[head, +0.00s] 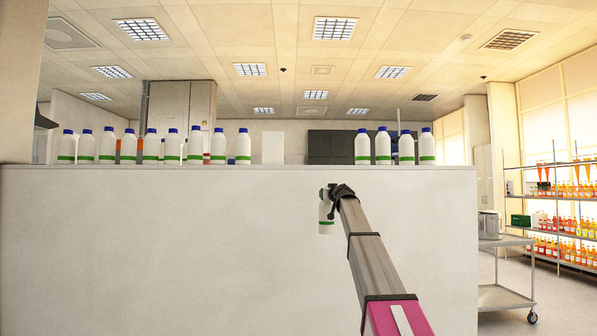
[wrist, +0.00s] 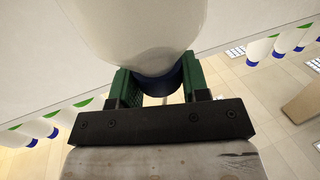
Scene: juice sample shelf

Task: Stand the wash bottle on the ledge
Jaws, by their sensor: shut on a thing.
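My gripper (head: 331,192) is shut on the wash bottle (head: 326,212), a white bottle with a green band near its base. It hangs about upright in front of the white wall, below the level of the ledge (head: 300,168). In the wrist view, the green-padded fingers of my gripper (wrist: 160,86) are on both sides of the neck of the wash bottle (wrist: 150,28), by its dark blue cap. The ledge is the top of the wall; its surface depth is hidden from this low angle.
A row of similar bottles (head: 107,146) stands along the left of the ledge, and several more (head: 382,147) stand to the right. Between them is a wide gap, with a pale panel (head: 272,148) showing there. A metal cart (head: 505,240) stands right of the wall.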

